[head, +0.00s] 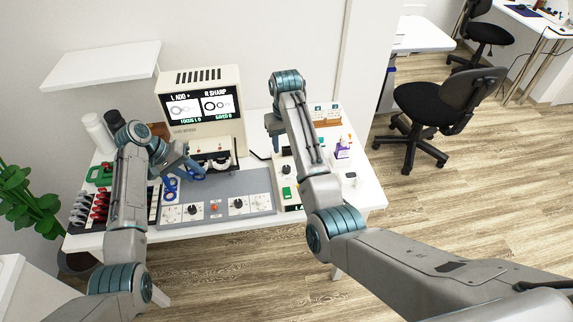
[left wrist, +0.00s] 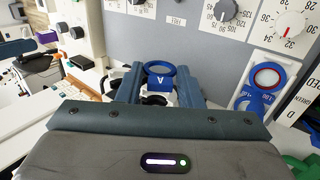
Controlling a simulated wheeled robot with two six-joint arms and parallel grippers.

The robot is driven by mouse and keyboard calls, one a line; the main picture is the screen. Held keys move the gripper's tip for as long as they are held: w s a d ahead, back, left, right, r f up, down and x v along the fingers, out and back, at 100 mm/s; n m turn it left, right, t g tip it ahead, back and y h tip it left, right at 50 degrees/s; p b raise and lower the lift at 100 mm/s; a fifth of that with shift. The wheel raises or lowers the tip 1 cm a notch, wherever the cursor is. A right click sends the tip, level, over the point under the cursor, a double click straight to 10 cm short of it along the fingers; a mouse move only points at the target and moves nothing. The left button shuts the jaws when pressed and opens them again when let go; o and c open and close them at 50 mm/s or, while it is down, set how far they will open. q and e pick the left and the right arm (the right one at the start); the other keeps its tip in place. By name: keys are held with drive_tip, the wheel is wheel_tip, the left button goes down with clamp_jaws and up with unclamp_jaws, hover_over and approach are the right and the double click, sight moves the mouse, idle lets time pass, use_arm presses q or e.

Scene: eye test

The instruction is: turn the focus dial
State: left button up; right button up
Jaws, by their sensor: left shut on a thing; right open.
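My left gripper (head: 184,163) is shut on a blue ring-shaped lens marked A (left wrist: 161,77), held in front of the beige eye test machine (head: 205,138). The lens lies between the two fingers (left wrist: 157,88) in the left wrist view. A grey panel (head: 228,184) carries several dials along its front, including dark-knobbed ones (head: 237,204); a white knob with a red mark (left wrist: 290,24) shows close up. I cannot read which is the focus dial. The screen (head: 201,106) reads "FOCUS L 0".
Another blue-handled lens with a red rim (left wrist: 266,78) sits in a holder. A shelf (head: 103,66) overhangs the left side.

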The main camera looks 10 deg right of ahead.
sight(287, 168)
wheel_tip(287, 168, down, 10)
drive_tip(key=shift+f, duration=0.1)
idle(0.4)
drive_tip(key=c, duration=1)
